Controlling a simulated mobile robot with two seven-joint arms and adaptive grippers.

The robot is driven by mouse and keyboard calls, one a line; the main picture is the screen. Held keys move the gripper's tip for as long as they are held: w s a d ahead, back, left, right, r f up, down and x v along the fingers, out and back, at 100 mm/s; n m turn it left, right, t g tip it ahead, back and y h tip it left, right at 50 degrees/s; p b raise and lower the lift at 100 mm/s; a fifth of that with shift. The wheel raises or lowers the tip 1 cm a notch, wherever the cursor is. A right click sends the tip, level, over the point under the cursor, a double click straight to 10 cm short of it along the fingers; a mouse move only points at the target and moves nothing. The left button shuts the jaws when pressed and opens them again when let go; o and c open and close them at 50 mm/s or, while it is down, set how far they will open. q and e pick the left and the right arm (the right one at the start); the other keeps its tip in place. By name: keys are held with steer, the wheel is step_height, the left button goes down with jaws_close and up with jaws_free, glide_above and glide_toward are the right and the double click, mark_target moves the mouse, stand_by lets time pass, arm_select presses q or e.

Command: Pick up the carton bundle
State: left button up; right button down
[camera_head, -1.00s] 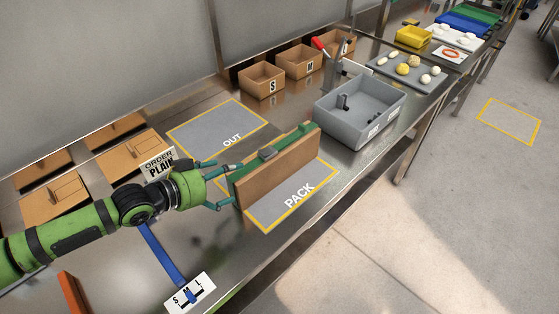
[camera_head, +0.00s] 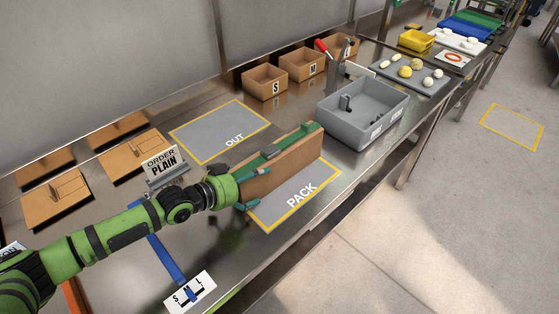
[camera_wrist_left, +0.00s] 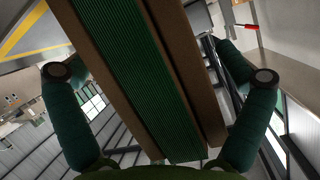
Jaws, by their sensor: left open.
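The carton bundle (camera_head: 292,158), a long brown slab with green along its top, stands on edge at the back of the PACK mat (camera_head: 325,180). In the left wrist view the bundle (camera_wrist_left: 192,70) shows as two brown layers with a ribbed green layer between them, running between my fingers. My left gripper (camera_head: 250,190) is open at the bundle's near left end, one finger on each side. In the wrist view gaps show between the bundle and both fingertips of the left gripper (camera_wrist_left: 162,77). My right gripper is not in view.
A grey bin (camera_head: 360,122) stands to the right of the bundle, with the OUT mat (camera_head: 215,130) behind it. An order sign (camera_head: 162,166) and flat cartons (camera_head: 60,198) are at left. A blue strip (camera_head: 166,256) and size card (camera_head: 190,292) lie in front.

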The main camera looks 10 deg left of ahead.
arm_select(q)
steer(key=c, duration=1.5)
steer(key=shift+r, duration=0.1)
steer(key=shift+c, duration=0.5)
steer(key=shift+r, duration=0.1)
